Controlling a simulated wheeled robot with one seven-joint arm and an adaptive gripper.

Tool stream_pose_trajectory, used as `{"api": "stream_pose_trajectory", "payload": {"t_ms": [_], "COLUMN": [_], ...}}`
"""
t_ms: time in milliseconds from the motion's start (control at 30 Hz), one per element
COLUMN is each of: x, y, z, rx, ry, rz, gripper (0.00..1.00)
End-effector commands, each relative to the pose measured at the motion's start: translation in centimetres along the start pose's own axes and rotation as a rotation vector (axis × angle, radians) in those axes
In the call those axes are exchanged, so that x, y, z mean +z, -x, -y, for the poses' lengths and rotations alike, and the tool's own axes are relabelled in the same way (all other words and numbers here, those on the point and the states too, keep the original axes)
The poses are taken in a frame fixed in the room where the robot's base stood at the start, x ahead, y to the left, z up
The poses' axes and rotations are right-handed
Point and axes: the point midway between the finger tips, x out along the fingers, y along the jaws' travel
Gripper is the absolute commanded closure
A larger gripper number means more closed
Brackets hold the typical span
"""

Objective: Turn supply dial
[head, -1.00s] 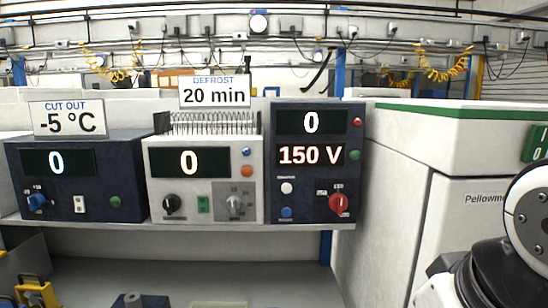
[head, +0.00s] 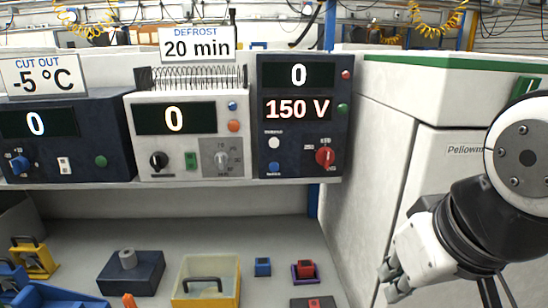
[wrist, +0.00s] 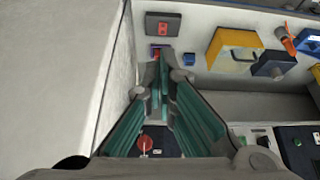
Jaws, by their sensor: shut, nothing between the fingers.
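The dark blue unit (head: 262,190) at the right end of the shelf shows "0" above "150 V". Its red dial (head: 325,156) is at lower right of its face, with small lettering around it that I cannot read. The dial also shows at the bottom left of the wrist view (wrist: 145,143), beside my fingers. My gripper (head: 393,284) is at lower right in the head view, below and to the right of the dial and apart from it. In the wrist view, its teal-padded fingers (wrist: 163,62) are shut and empty.
A white unit (head: 190,95) reading "0" and a blue unit (head: 60,165) reading "0" stand to the left. A white cabinet (head: 455,105) stands close on the right. The lower bench holds a yellow bin (head: 236,285), a dark block (head: 115,272) and small coloured parts.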

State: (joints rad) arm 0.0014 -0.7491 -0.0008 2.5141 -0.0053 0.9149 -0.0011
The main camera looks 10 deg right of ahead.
Motion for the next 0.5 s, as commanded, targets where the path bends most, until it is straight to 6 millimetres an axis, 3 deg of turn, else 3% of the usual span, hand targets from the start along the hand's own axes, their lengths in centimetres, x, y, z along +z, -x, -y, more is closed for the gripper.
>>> {"api": "stream_pose_trajectory", "payload": {"t_ms": [333,500], "x": [0.0,-1.0], "y": [0.0,-1.1], "z": [0.0,-0.3], "rx": [0.0,0.01], "ry": [0.0,-0.004], "rz": [0.0,-0.028], "gripper": [1.0,0.64]}}
